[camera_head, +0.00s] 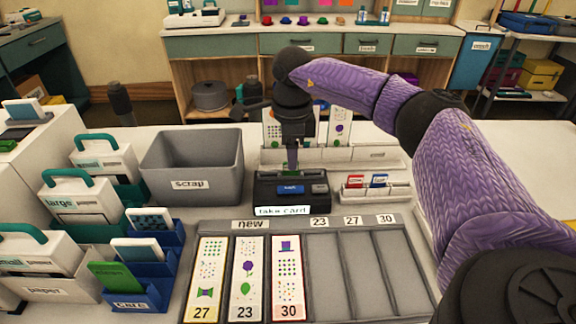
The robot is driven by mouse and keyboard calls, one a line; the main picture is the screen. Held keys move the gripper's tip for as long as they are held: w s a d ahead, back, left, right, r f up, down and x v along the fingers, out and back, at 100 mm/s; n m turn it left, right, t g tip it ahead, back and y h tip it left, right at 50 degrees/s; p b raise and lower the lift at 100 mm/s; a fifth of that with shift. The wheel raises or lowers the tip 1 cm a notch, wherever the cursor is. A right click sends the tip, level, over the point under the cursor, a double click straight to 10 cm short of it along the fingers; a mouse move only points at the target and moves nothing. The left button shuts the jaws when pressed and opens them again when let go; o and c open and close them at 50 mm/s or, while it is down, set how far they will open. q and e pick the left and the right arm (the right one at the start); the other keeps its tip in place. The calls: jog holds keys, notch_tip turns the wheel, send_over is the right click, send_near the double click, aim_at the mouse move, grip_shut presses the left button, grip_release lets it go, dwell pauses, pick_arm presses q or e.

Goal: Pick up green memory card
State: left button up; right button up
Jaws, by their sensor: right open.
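A black card device (291,198) labelled "take card" stands on the table near the middle, with a blue display on its front. A small green piece, seemingly the green memory card (291,174), shows at the top of the device. My right gripper (292,165) reaches down from above, its fingertips right over the green piece. It is open, and the fingers partly hide that spot, so I cannot tell whether they touch or straddle the card. My left gripper is not in view.
A white holder (376,193) with a red and a blue card stands right of the device. A grey scrap bin (193,165) is to its left. In front is a grey sorting tray (344,228) with three printed strips. Labelled boxes and blue card stands (150,296) fill the left side.

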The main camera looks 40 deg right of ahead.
notch_tip(320, 180, down, 2)
jog(key=shift+f, duration=0.15)
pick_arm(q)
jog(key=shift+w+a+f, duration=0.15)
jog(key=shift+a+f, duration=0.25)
pick_arm(e)
grip_shut()
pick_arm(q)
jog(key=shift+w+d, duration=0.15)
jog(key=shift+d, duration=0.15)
pick_arm(e)
jog(key=shift+r, duration=0.2)
notch_tip(320, 180, up, 9)
jog(key=p, duration=0.3)
jog(key=shift+r, duration=0.15)
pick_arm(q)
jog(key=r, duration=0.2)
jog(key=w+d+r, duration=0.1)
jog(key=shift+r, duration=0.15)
pick_arm(e)
jog(key=shift+r, duration=0.25)
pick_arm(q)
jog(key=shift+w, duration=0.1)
